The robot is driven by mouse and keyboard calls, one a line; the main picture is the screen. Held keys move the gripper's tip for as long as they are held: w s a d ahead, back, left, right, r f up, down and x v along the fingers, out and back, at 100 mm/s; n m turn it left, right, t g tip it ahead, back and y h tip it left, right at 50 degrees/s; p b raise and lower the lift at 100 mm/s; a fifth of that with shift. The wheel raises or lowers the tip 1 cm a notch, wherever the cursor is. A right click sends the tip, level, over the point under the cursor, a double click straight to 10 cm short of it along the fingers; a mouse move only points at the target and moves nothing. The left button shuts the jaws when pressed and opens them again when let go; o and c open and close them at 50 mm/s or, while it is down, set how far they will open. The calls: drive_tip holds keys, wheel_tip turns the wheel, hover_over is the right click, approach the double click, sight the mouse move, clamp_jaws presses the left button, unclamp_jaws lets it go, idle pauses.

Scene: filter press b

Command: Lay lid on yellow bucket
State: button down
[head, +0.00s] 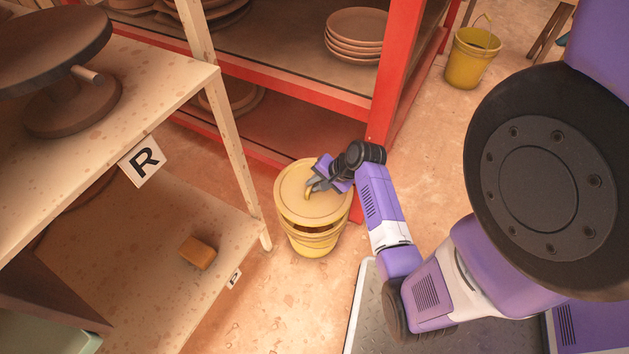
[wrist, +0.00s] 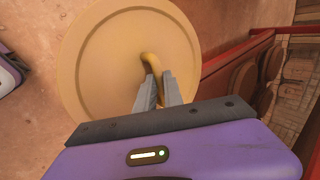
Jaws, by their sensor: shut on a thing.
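The round yellow lid (head: 311,203) is over the yellow bucket (head: 313,241), which stands on the floor between the wooden shelf and the red rack. A dark gap shows between the lid's near edge and the bucket, so the lid sits above the rim or tilted on it. My gripper (head: 312,187) is shut on the lid's curved handle. In the wrist view the lid (wrist: 112,62) shows face-on, with the handle (wrist: 151,64) between my fingertips (wrist: 158,82). The bucket is hidden there behind the lid.
The wooden shelf (head: 200,92) with the R sign (head: 143,161) is at left, holding an orange-brown block (head: 197,252). The red rack (head: 300,95) with stacked plates (head: 355,35) stands behind. Another yellow bucket (head: 471,62) is at the back right. Floor in front of the bucket is clear.

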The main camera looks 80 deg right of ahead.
sight(319, 193)
drive_tip(key=shift+f+b, duration=2.15)
drive_tip(key=shift+b, duration=0.2)
drive_tip(key=shift+f, duration=0.85)
drive_tip(key=shift+a, duration=0.1)
drive_tip(key=shift+f+p, duration=0.4)
drive_tip(key=shift+p, duration=0.25)
drive_tip(key=c, duration=1.4)
unclamp_jaws()
drive_tip(key=o, duration=0.5)
drive_tip(key=shift+r, duration=0.1)
